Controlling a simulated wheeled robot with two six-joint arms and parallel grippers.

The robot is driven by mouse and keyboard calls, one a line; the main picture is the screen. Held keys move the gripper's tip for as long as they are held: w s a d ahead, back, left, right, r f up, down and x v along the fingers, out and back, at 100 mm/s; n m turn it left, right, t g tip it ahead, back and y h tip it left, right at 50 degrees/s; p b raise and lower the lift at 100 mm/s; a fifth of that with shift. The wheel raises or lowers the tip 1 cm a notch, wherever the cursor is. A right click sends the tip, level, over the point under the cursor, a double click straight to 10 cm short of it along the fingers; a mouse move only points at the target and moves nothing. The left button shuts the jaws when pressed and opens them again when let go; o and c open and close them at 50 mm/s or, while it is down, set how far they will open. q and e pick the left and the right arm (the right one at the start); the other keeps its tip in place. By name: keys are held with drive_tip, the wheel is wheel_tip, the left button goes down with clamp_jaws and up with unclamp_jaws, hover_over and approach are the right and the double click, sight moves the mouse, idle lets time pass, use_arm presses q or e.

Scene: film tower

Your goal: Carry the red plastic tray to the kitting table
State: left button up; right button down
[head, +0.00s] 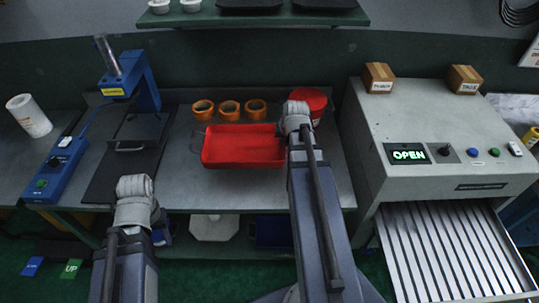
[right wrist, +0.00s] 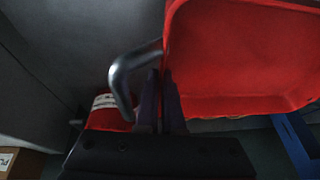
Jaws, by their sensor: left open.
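The red plastic tray (head: 243,160) lies on the grey workbench in the head view, with a metal handle at its left end. My right wrist and gripper (head: 298,128) are at its right end, and the wrist hides the fingers there. In the right wrist view the fingers (right wrist: 160,102) are close together at the tray's wall (right wrist: 235,60), beside the curved metal handle (right wrist: 122,80); their grip on it is unclear. My left gripper (head: 160,232) is open, low in front of the bench edge, mostly hidden by its wrist. I cannot identify the kitting table.
Several orange rolls (head: 229,110) and a red round container (head: 309,98) stand behind the tray. A blue press-like device (head: 145,80) is at left. A grey machine (head: 440,135) with an OPEN display and roller conveyor (head: 450,250) stands at right. A shelf lies under the bench.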

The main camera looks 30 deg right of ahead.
drive_tip(key=shift+f+b, duration=4.35)
drive_tip(key=shift+f, duration=0.35)
drive_tip(key=shift+f, duration=0.15)
drive_tip(key=c, duration=1)
unclamp_jaws()
drive_tip(key=shift+c, duration=0.2)
drive_tip(key=p+v, duration=1.1)
drive_tip(key=v, duration=0.1)
drive_tip(key=shift+r, duration=0.25)
